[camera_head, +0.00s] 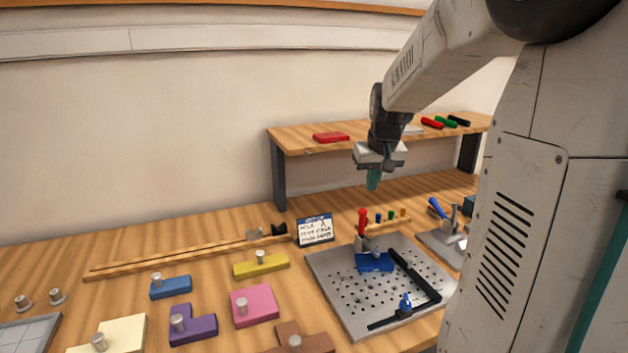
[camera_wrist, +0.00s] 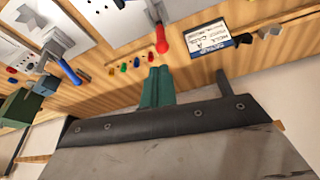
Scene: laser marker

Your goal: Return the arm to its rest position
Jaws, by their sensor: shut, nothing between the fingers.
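My gripper (camera_head: 374,180) hangs in the air above the workbench, in front of the raised wooden shelf, with its green fingers pointing down. In the wrist view the green fingers (camera_wrist: 157,86) are together, with nothing between them. My arm comes from the upper right, bent at the elbow, and its large pale links hide the right side of the head view. The gripper is apart from the bench and the fixtures below it.
A perforated metal plate (camera_head: 338,298) carries a red-handled clamp (camera_head: 362,222), a blue piece (camera_head: 374,262) and a black L-shaped bar. Coloured knobbed blocks, including a pink one (camera_head: 262,303), lie left of it. The shelf (camera_head: 300,138) holds a red item (camera_head: 331,137). A small sign (camera_head: 315,229) stands behind the plate.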

